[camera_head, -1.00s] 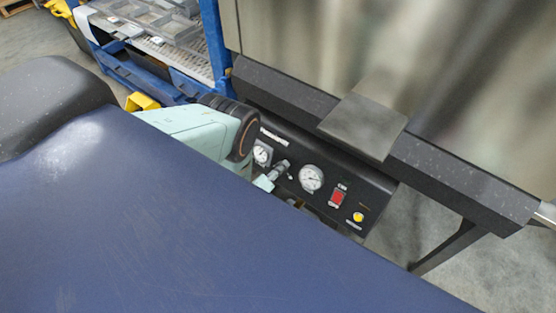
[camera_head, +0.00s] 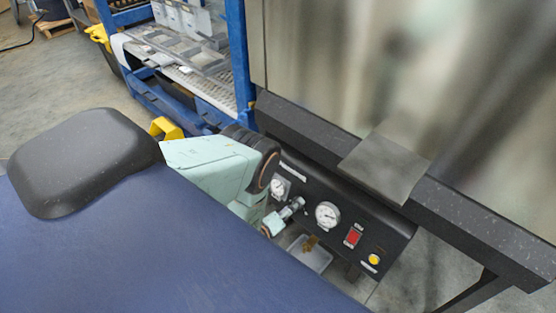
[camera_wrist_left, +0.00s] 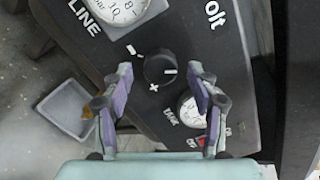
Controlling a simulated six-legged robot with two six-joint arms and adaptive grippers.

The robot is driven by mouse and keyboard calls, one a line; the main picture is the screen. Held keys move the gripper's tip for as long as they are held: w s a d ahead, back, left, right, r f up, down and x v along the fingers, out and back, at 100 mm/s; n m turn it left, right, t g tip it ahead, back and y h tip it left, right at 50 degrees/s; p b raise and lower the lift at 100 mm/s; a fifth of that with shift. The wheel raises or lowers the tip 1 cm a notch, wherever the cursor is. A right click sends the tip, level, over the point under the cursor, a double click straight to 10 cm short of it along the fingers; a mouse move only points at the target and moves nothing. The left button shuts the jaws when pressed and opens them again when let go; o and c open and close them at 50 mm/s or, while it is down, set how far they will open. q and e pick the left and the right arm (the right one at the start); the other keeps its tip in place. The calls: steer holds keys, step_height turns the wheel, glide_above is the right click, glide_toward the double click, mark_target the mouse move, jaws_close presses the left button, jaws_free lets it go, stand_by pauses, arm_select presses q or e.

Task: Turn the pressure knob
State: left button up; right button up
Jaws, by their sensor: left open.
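The black control panel (camera_head: 345,205) hangs under the hopper's dark rail. My left gripper (camera_wrist_left: 161,72) is open, with one finger on each side of the knob in that view. I cannot tell whether the fingers touch it. In the head view the left gripper (camera_head: 290,212) is in front of the panel between two gauges and hides the knob. My right gripper is not in view.
A white gauge (camera_head: 327,215), a red switch (camera_head: 353,236) and a yellow button (camera_head: 374,259) are right of the gripper. Another gauge (camera_head: 281,188) is left. A grey tray (camera_head: 311,252) lies below the panel. A blue rack (camera_head: 185,95) stands behind.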

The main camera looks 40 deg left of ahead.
arm_select(q)
steer(key=v, duration=1)
stand_by(0.3)
